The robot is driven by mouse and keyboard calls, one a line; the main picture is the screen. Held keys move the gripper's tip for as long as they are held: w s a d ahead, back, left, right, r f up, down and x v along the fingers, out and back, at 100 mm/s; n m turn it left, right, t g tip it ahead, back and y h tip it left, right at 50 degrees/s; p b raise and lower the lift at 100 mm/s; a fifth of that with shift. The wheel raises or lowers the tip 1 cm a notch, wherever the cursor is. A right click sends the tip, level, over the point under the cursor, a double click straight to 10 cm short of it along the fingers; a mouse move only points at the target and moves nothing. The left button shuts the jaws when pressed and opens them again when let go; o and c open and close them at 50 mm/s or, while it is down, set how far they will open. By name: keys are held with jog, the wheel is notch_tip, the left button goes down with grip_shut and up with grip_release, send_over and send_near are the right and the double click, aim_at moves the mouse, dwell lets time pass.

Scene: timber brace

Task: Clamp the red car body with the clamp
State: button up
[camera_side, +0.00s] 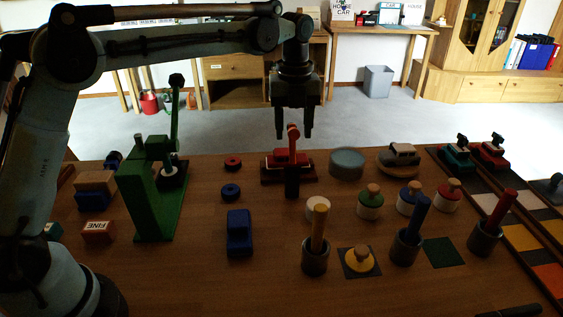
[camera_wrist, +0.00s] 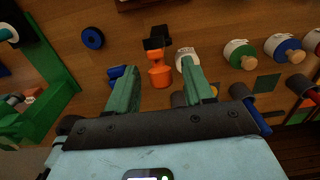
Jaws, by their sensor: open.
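The red car body (camera_side: 287,157) appears as a low red shape on a dark red base in the middle of the table in the side view. My gripper (camera_side: 294,138) points down just above, fingers apart on either side of the handle's top. In the wrist view, an orange-red knobbed piece (camera_wrist: 160,74) with a black end lies between the open green fingers (camera_wrist: 157,82). Contact with the fingers cannot be told.
A tall green press (camera_side: 152,195) stands to the left, with red and blue rings (camera_side: 231,191) between. Cups with upright pegs (camera_side: 315,255) and knobbed discs (camera_side: 370,200) crowd the right.

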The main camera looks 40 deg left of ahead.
jog(key=shift+c, duration=0.5)
grip_shut()
jog(key=shift+w+a, duration=0.25)
jog(key=shift+a, duration=0.05)
jog(key=shift+w+a+f, duration=0.15)
jog(key=shift+w+a, duration=0.65)
jog(key=shift+a, duration=0.05)
jog(key=w+a+f, duration=0.2)
jog(key=w+a, duration=0.1)
jog(key=shift+w+a+f, duration=0.15)
jog(key=shift+f, duration=0.1)
jog(key=shift+w+a+f, duration=0.25)
jog(key=shift+w+f, duration=0.05)
jog(key=shift+f, duration=0.2)
